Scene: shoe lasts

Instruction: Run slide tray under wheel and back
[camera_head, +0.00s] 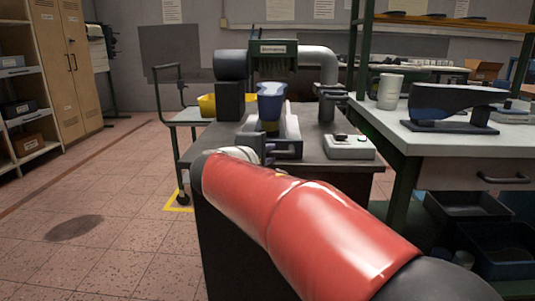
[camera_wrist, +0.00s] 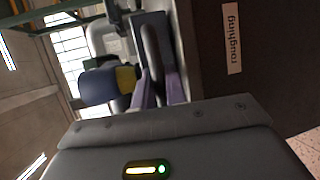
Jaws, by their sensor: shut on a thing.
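The roughing machine (camera_head: 273,50) has a dark green hood, with a dark cylinder at its left and a grey pipe at its right. The wheel itself is hard to make out under the hood. A blue shoe last (camera_head: 271,103) with a yellowish part stands on the slide tray (camera_head: 291,147), in front of and below the hood. The last also shows in the wrist view (camera_wrist: 98,86). My gripper (camera_wrist: 156,80) is shut on the tray's grey handle (camera_wrist: 151,48), between its purple-grey fingers. My red arm hides most of the gripper in the head view.
A control box (camera_head: 349,147) with buttons sits right of the tray on the machine's dark top. A workbench (camera_head: 440,136) with a dark last on a stand is close on the right. A trolley with a yellow bin (camera_head: 207,105) is behind left. Floor at left is clear.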

